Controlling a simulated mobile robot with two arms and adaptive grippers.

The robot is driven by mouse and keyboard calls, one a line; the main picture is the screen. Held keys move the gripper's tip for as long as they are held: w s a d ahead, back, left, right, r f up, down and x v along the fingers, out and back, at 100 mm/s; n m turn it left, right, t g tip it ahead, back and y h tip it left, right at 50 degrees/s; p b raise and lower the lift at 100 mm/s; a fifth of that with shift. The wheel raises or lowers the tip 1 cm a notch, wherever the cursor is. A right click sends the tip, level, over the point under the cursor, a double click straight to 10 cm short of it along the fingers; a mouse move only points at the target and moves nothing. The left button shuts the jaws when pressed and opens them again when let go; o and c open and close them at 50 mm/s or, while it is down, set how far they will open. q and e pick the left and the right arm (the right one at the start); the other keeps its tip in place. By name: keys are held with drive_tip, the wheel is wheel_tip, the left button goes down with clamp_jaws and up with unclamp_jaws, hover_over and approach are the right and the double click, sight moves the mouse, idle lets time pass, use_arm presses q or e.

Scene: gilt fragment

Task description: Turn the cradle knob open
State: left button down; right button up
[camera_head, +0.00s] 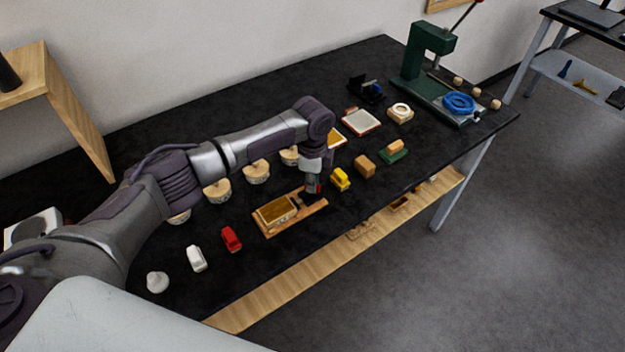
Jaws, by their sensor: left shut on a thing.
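The cradle (275,230) is a wooden base on the black table. A gilt rectangular piece (277,210) sits on its left part. My left gripper (313,192) points down over the cradle's right end. It is shut on the knob there, which the fingers hide almost wholly. I cannot tell how far the knob is turned. My right gripper is not in view.
Red (231,239), white (196,259) and yellow (340,179) small blocks lie near the cradle. Several pale round pieces stand behind it under my arm. A green press (425,65) stands at the back right. The table's front edge runs close by.

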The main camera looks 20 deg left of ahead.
use_arm(q)
drive_tip(key=m, duration=0.4)
drive_tip(key=shift+m, duration=2.2)
drive_tip(key=c, duration=1.2)
unclamp_jaws()
drive_tip(key=shift+o, duration=0.2)
drive_tip(key=shift+r, duration=0.1)
wheel_tip(320, 180, up, 12)
drive_tip(key=shift+d, duration=0.1)
